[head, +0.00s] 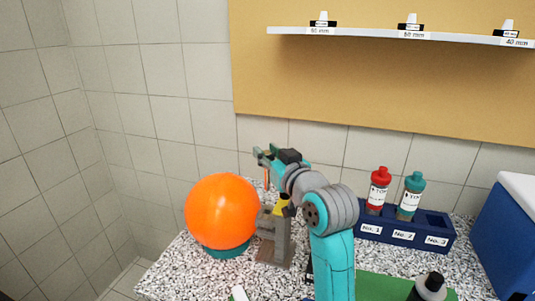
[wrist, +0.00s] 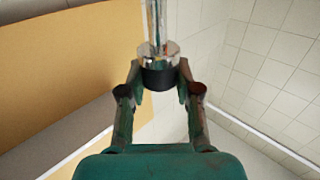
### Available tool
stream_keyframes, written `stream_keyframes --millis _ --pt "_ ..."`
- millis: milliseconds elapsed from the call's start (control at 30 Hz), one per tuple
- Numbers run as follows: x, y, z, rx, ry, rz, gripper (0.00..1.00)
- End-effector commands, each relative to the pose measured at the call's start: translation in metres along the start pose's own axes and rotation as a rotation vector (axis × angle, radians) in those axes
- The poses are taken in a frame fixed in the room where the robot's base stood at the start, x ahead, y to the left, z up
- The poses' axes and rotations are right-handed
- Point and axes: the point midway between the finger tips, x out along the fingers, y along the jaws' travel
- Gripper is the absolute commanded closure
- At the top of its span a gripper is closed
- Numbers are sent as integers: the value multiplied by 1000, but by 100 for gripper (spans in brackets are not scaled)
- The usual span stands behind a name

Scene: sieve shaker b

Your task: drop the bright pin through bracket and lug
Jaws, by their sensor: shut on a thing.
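My gripper (head: 264,156) is at the back of the counter, above the grey bracket (head: 270,228) and left of its upright in height only, with its fingers pointing left. In the wrist view my gripper (wrist: 159,76) is shut on the bright pin (wrist: 157,48). The pin has a black end between the fingers, a shiny collar and a shiny shank running to the picture's top edge. In the head view a thin coppery length below the fingers looks like the pin. The bracket stands on a brown base with a yellow part near its top. The lug cannot be told apart.
A large orange ball (head: 222,209) on a teal stand is close left of the bracket. A navy rack (head: 405,233) holds red-capped and teal-capped bottles at right. A blue box (head: 505,240) is at far right. A green mat (head: 380,288) and dark bottle (head: 428,289) are in front.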

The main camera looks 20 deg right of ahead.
Motion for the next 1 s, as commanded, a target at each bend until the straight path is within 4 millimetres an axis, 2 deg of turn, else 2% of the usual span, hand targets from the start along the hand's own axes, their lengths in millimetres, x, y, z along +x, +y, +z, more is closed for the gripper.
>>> stream_keyframes --millis 267,700,1000 --pt "-1 0 5 -2 5 -5 100" --pt "-1 0 41 -3 5 -5 100" --pt "-1 0 55 -2 6 -5 100"
